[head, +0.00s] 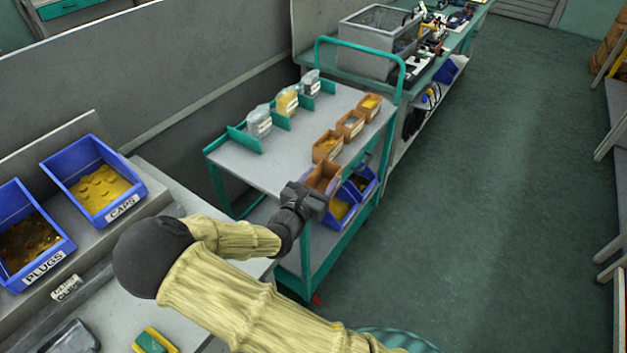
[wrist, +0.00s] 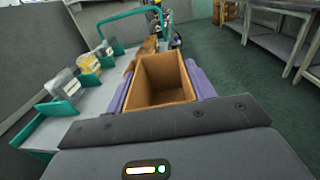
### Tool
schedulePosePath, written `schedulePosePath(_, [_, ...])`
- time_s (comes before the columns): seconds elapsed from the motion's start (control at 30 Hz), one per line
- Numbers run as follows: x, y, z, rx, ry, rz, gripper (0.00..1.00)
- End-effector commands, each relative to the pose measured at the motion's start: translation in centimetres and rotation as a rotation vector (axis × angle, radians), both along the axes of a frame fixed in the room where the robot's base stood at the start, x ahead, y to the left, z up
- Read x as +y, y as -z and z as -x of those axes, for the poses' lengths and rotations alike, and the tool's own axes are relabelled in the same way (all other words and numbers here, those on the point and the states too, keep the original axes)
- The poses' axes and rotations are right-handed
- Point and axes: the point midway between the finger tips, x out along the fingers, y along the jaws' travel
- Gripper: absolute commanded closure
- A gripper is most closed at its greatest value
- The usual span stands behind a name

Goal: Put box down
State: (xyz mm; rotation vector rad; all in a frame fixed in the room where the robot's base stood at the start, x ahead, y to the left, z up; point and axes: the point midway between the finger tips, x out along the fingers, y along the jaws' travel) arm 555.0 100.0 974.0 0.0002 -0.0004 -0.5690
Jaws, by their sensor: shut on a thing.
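My gripper (head: 318,196) is shut on an open-topped tan box (head: 324,176), holding it over the near right part of the cart's top shelf (head: 252,168). In the wrist view the box (wrist: 160,80) sits upright between two purple finger pads and looks empty inside. Its underside is hidden, so I cannot tell whether it touches the shelf. Several similar tan boxes, such as this one (head: 328,146), stand in a row along the shelf's right side beyond it.
Clear bags (head: 258,121) stand between green dividers on the shelf's left side. Blue bins (head: 342,208) sit on the cart's lower level. A green handle (head: 360,48) rises at the far end. Bare shelf lies between bags and boxes. Blue CAPS bin (head: 95,185) is on the left bench.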

Motion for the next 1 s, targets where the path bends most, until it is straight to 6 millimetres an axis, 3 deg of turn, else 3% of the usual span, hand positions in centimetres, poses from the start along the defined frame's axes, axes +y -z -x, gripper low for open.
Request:
schedulePosePath(0.27, [-3.0,2.4,-0.7,0.008,-0.123,0.009,0.67])
schedulePosePath(0.53, [-6.1,8.2,-0.7,0.011,-0.344,0.011,0.67])
schedulePosePath(0.8, [-8.6,13.6,0.7,0.009,-0.496,0.006,0.67])
schedulePosePath(1.0, [-9.8,16.1,1.9,0.003,-0.560,0.001,0.67])
